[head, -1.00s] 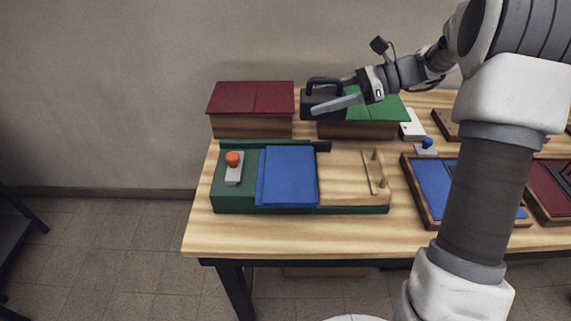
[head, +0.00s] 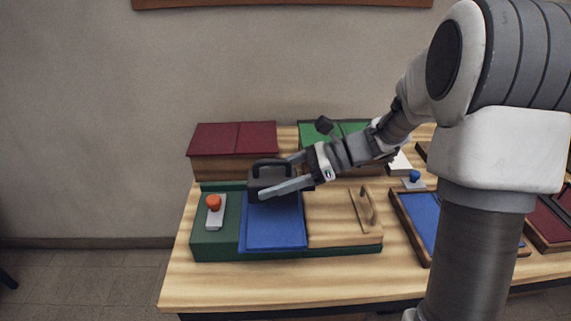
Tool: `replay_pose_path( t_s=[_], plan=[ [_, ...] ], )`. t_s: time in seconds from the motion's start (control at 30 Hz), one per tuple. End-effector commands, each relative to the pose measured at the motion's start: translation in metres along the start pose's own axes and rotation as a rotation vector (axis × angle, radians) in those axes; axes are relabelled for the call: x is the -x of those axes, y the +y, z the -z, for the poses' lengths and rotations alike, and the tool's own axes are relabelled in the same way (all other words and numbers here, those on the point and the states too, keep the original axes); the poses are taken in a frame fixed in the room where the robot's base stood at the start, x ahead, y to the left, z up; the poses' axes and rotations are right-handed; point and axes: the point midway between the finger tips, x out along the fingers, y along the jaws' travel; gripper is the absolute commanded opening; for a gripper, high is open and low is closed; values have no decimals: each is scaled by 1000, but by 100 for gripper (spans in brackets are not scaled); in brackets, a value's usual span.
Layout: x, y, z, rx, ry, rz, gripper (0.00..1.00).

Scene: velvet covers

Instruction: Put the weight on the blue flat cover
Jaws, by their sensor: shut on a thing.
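The weight (head: 268,180) is a black block with a loop handle on top. My gripper (head: 280,175) is shut on it. The blue flat cover (head: 275,228) lies on the green base (head: 215,245) on the table, left of a bare wooden panel. The weight appears over the back part of the blue cover and hides its back edge. I cannot tell whether the weight touches the cover or hangs a little above it.
An orange knob (head: 213,203) stands left of the blue cover, and a wooden handle (head: 366,207) to the right. Red-topped (head: 233,139) and green-topped (head: 335,134) boxes stand behind. Another blue panel (head: 424,218) in a wooden frame lies at right.

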Motion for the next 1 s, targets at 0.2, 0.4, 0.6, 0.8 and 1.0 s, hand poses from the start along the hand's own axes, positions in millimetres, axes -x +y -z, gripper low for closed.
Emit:
replay_pose_path(
  t_s=[0.2, 0.4, 0.6, 0.8, 1.0],
  plan=[
    [-8, 7, 1, 5, -5, 2, 0],
    [-16, 7, 20, 1, -4, 1, 0],
    [-24, 7, 38, 3, -5, 1, 0],
    [-23, 7, 37, 5, -5, 1, 0],
    [-24, 7, 42, 1, 0, 1, 77]
  ],
)
